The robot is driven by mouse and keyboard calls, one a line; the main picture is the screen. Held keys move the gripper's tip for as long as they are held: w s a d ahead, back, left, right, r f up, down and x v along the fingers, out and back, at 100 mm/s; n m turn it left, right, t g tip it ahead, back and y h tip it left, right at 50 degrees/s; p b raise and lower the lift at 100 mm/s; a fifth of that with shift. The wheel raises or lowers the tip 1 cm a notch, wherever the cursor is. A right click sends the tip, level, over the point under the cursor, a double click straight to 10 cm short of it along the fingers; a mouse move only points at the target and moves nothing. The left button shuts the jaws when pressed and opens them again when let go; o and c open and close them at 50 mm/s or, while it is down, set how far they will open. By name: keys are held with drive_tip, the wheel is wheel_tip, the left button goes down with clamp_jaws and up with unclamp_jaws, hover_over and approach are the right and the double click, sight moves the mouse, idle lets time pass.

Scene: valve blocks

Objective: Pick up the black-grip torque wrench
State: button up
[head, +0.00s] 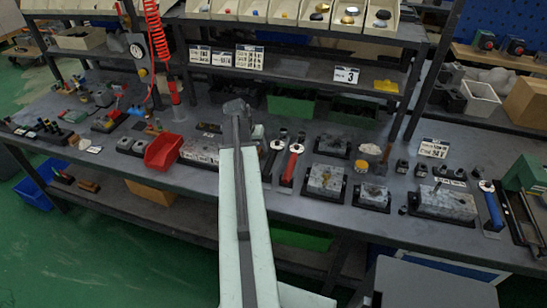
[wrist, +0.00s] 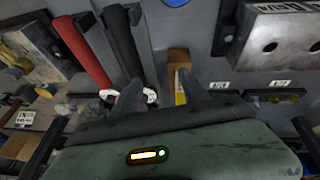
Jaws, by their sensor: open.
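The black-grip torque wrench (wrist: 122,45) lies beside the red-grip wrench (wrist: 82,48) in the wrist view, its grip pointing to the top. Its pale round head is partly hidden behind my left finger. In the head view the black-grip wrench (head: 269,162) lies on the bench just right of my arm, left of the red-grip wrench (head: 291,164). My gripper (wrist: 160,82) is open and empty. A small brown and yellow object (wrist: 179,68) shows between its fingers, close to the right one. In the head view my gripper (head: 236,108) is over the bench, beyond the wrenches.
Metal valve blocks (head: 326,181) stand right of the wrenches; another block (wrist: 278,38) shows at the wrist view's right. A red bin (head: 163,152) stands to the left. A blue-grip wrench (head: 492,208) lies far right. A shelf (head: 300,68) with bins overhangs the bench's back.

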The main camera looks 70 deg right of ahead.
drive_tip(key=m, duration=0.1)
hover_over(273, 152)
drive_tip(key=w+a, duration=0.1)
drive_tip(key=a, duration=0.1)
drive_tip(key=shift+a, duration=0.1)
drive_tip(key=b+x, duration=0.2)
drive_tip(key=shift+f+b, duration=0.4)
drive_tip(key=shift+f, duration=0.05)
drive_tip(key=b+x, duration=0.4)
drive_tip(key=x, duration=0.1)
drive_tip(key=shift+s+f+b, duration=0.1)
drive_tip(key=shift+s+b, duration=0.2)
drive_tip(key=shift+b, duration=0.1)
drive_tip(key=shift+c, duration=0.3)
clamp_jaws()
